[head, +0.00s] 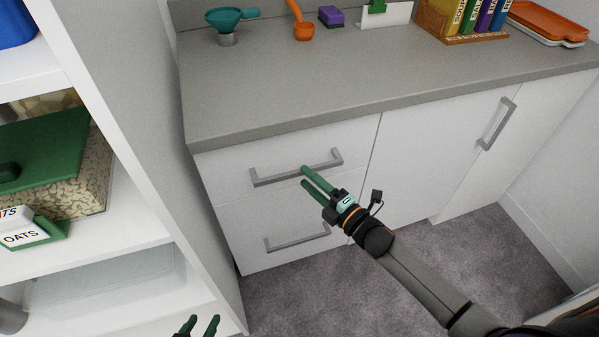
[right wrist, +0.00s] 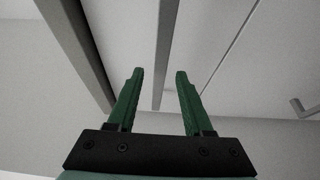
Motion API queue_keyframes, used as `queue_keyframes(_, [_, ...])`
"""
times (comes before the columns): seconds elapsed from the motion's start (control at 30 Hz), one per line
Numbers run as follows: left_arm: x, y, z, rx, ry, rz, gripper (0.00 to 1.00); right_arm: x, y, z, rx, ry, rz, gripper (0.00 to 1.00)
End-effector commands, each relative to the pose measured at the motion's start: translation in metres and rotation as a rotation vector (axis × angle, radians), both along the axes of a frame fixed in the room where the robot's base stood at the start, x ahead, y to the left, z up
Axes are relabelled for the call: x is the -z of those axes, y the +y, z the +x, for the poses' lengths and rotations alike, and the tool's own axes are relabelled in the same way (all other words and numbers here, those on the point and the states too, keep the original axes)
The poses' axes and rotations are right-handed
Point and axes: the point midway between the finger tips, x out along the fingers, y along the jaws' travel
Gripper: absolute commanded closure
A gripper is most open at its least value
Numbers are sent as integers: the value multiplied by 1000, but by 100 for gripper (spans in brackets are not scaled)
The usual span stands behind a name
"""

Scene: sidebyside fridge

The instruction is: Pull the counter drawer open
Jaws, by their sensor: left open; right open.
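The counter has two white drawer fronts at its left, both closed flush. The upper drawer (head: 235,200) has a grey bar handle (head: 270,176). My right gripper (head: 304,177) is open at this handle, right of its middle. In the right wrist view the handle bar (right wrist: 166,45) runs in line with the gap between the fingers (right wrist: 160,74); I cannot tell whether the fingertips reach around it. The lower drawer (head: 250,258) has a similar handle (head: 297,240). My left gripper (head: 199,326) is open and empty at the bottom edge, away from the drawers.
An open white shelf unit (head: 125,130) stands close on the left, with a green-lidded box (head: 45,150). The grey countertop (head: 300,80) holds a teal funnel, an orange scoop and other items at the back. A cabinet door (head: 430,150) is right of the drawers. Carpet (head: 430,270) in front is clear.

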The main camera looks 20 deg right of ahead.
Motion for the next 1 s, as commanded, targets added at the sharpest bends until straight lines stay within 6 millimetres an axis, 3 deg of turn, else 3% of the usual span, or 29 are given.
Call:
queue_keyframes(0.23, [4,-1,-2,2,4,-2,50,0,13,28,-1,-1,0,49])
queue_keyframes(0.63, [5,-1,-4,1,7,-3,50,0,16,34,0,1,0,49])
queue_keyframes(1.0, [4,-1,-3,0,3,-3,50,0,16,34,0,0,0,90])
